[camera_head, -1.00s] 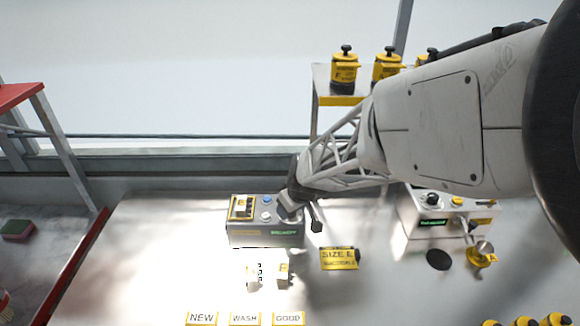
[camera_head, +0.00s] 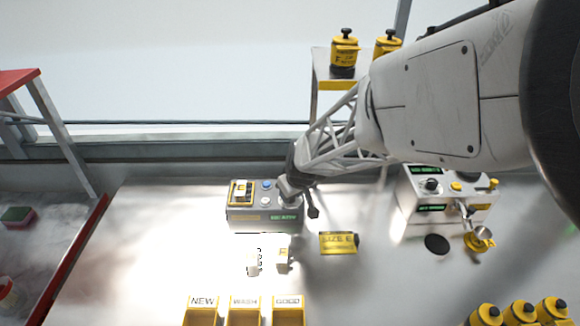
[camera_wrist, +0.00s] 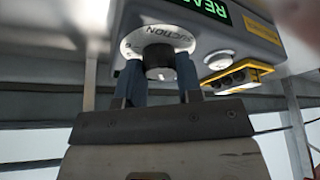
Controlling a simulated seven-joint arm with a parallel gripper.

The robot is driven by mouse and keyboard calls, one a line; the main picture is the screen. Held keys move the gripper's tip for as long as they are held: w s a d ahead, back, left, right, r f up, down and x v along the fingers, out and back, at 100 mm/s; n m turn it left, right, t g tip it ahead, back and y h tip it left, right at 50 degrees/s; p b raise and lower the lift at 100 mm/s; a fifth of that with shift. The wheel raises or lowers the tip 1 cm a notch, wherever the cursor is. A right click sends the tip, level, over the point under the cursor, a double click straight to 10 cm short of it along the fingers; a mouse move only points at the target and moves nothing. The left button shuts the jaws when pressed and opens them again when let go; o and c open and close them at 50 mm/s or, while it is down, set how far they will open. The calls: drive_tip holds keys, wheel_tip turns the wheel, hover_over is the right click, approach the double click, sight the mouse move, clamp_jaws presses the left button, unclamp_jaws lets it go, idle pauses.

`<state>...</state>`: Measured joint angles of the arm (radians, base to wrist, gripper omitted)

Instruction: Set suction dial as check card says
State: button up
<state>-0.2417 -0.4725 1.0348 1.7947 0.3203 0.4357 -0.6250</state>
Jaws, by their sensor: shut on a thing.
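The grey seeder control box (camera_head: 266,215) stands mid-table with a green lit display on its front. In the wrist view its suction dial (camera_wrist: 158,62) is a black knob on a white disc printed SUCTION with numbers around it. My gripper (camera_wrist: 160,85) has its two blue-grey fingers on either side of the knob and is shut on it. In the head view my gripper (camera_head: 287,195) is at the box's right end and hides the dial. The check card (camera_head: 339,243) lies flat to the right, yellow, reading SIZE E; its lower line is too small to read.
A second grey box (camera_head: 430,213) with knobs and displays stands at right, by a dark disc (camera_head: 437,245). Yellow bins NEW (camera_head: 202,301), WASH (camera_head: 244,301) and GOOD (camera_head: 288,301) line the front. Small white blocks (camera_head: 284,254) lie before the control box. Yellow jars (camera_head: 343,50) stand behind.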

sight(297, 208)
drive_tip(key=shift+m, duration=0.4)
drive_tip(key=o, duration=0.9)
drive_tip(key=shift+o, duration=0.2)
drive_tip(key=v, duration=0.7)
drive_tip(key=shift+s+r, duration=0.25)
drive_tip(key=shift+r, duration=0.1)
drive_tip(key=shift+d, duration=0.1)
